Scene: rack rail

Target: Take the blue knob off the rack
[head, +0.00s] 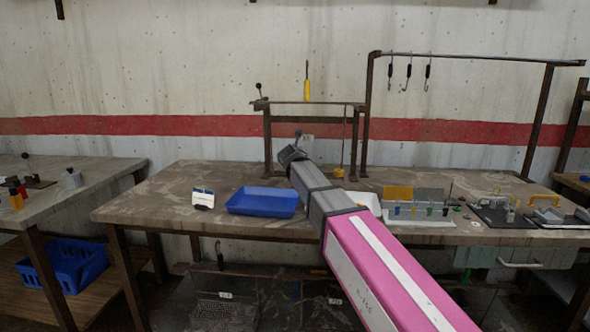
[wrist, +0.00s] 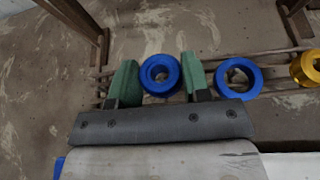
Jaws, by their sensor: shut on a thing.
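My gripper (wrist: 159,62) has two green-padded fingers shut on a blue knob (wrist: 160,88), a round ring-like piece with a dark hole. A finger touches it on each side. Thin rails of the rack (wrist: 278,52) run behind it; I cannot tell whether the knob still touches them. A second blue ring-shaped piece (wrist: 222,77) sits just right of the right finger. A gold one (wrist: 305,68) is at the right edge. In the head view my gripper (head: 293,154) is low in front of the dark rack frame (head: 268,140), and the knob cannot be made out there.
A blue tray (head: 262,202) and a small white card stand (head: 203,198) lie on the table (head: 150,214) near my arm. A taller frame with hooks (head: 470,57) rises at the right. Small parts crowd the table's right half; its left end is mostly clear.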

